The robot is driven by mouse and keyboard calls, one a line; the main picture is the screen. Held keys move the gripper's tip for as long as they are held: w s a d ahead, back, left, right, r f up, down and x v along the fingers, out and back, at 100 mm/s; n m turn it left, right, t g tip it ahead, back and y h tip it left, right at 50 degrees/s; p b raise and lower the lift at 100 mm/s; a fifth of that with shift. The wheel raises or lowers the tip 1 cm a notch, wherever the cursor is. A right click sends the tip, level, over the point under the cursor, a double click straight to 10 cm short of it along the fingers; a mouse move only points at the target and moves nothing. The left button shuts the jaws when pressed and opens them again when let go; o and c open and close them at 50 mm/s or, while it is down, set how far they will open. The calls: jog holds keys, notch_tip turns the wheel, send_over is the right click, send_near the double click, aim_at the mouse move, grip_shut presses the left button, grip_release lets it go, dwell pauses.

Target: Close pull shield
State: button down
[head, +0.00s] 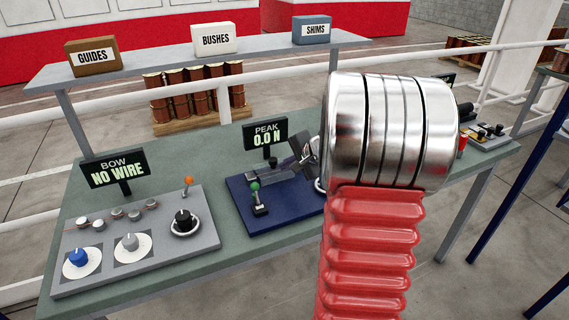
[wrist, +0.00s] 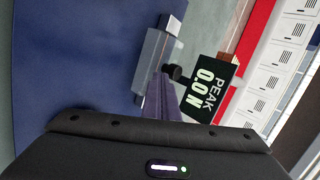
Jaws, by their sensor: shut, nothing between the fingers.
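The pull station has a dark blue base (head: 240,197) on the green bench, with a green-knobbed lever (head: 256,200) and a grey block behind it. My silver and red arm hides its right side, and I cannot make out the shield clearly. My gripper (head: 300,150) shows as dark parts just left of the arm, above the base. In the wrist view my gripper (wrist: 172,92) is shut and empty, its fingers close to a grey block (wrist: 155,62). I cannot tell whether they touch. The blue base (wrist: 75,60) fills the left of that view.
The PEAK display (head: 266,133) reads 0.0 N and also shows beside my fingers in the wrist view (wrist: 212,88). Left is a grey panel (head: 140,265) with knobs and a NO WIRE display (head: 118,168). A shelf (head: 150,69) with labelled boxes stands behind.

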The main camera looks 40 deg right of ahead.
jog(key=s+f+v, duration=0.1)
jog(key=v, duration=1)
jog(key=shift+s+r, duration=0.1)
jog(key=shift+s, duration=0.05)
jog(key=s+a+f+n+g+y, duration=0.1)
jog(key=s+a+f+n+g, duration=0.15)
jog(key=a, duration=0.25)
jog(key=s+a+f+n+g, duration=0.1)
jog(key=s+a+f+n, duration=0.1)
jog(key=s+a, duration=0.3)
jog(key=s+a+r+n, duration=0.2)
jog(key=a+n, duration=0.2)
jog(key=a, duration=0.4)
jog(key=s+a+r+n, duration=0.2)
jog(key=a+n, duration=0.3)
jog(key=a, duration=0.3)
jog(key=s+a+r+n, duration=0.2)
jog(key=s+a+n, duration=0.1)
jog(key=a, duration=0.6)
jog(key=shift+n+h, duration=0.4)
jog(key=shift+n, duration=0.45)
